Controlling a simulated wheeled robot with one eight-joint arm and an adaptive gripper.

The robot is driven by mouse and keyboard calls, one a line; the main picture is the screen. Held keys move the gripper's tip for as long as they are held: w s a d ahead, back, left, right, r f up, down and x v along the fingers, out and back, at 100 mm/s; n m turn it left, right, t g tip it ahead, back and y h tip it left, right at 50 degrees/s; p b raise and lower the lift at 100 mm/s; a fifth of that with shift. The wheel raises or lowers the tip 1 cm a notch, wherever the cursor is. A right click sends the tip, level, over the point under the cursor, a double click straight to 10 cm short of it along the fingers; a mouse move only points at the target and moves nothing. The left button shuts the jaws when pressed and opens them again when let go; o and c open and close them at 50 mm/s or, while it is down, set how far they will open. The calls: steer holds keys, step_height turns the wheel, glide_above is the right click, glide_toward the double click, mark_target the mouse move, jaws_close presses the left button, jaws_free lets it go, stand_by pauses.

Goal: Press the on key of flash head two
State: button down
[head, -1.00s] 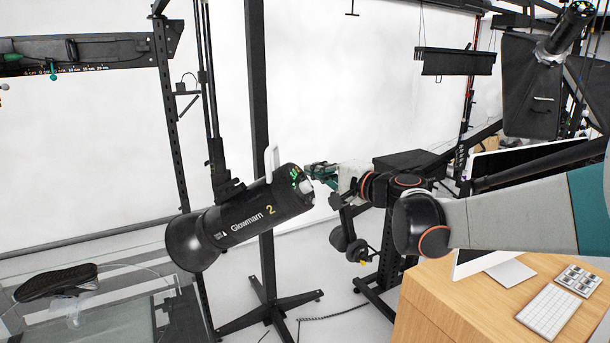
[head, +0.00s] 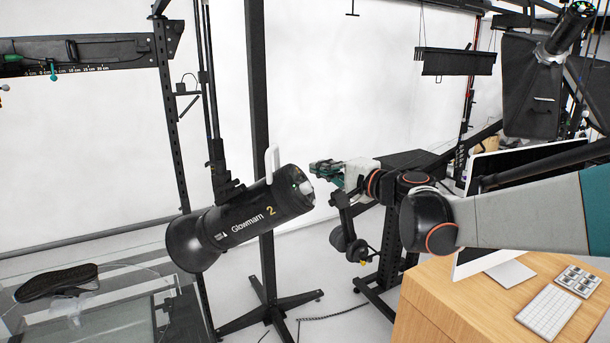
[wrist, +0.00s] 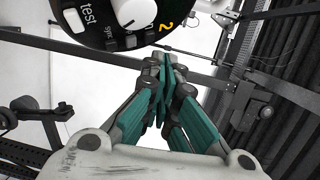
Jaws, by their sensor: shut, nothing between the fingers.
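Flash head two (head: 240,222) is a black cylinder marked "Glowmarn 2", hung tilted on a stand in the head view. Its rear panel, at its upper right end, carries a white knob (head: 305,187) and a small green light. In the wrist view the panel (wrist: 108,38) fills the top, with the white knob (wrist: 135,12), a "test" key (wrist: 72,19) and an orange 2. I cannot make out an on key; part of the panel is cut off. My gripper (head: 318,167) is shut and empty, just right of and above the panel, apparently apart from it. Its teal fingers (wrist: 166,62) also show in the wrist view.
A black stand pole (head: 259,90) rises behind the flash head. A glass table (head: 120,275) holding a shoe (head: 56,282) is at lower left. A wooden desk (head: 430,310) with a keyboard (head: 547,313) is at lower right. White backdrop lies behind.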

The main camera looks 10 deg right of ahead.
steer(key=s+d+r+p, duration=0.2)
steer(key=d+r, duration=0.1)
steer(key=d, duration=0.1)
steer(key=shift+d+r, duration=0.15)
steer(key=shift+d, duration=0.25)
stand_by(1.2)
